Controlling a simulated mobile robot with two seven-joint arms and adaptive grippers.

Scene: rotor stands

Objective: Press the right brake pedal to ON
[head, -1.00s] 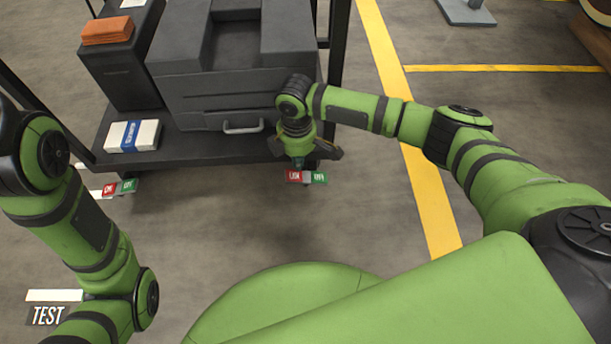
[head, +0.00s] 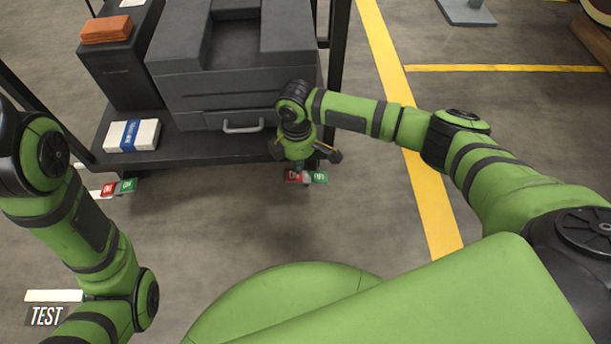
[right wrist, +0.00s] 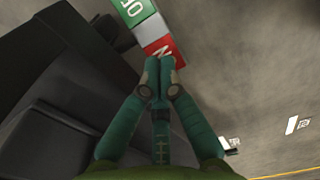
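The right brake pedal has a red ON half (head: 291,176) and a green OFF half (head: 319,177), low at the cart's front edge. It also shows in the right wrist view, with the red half (right wrist: 165,49) nearest my fingertips and the green half (right wrist: 134,10) beyond. My right gripper (head: 299,164) points down over the red half, its fingers closed together and empty. The fingertips (right wrist: 160,64) overlap the red half's edge in the right wrist view; I cannot tell whether they touch it. My left gripper is out of view.
The dark cart (head: 200,152) carries a grey machine (head: 235,92), a white-and-blue box (head: 133,135) and an orange block (head: 106,30). Another red-and-green pedal (head: 118,187) is at the cart's left. The floor in front is clear.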

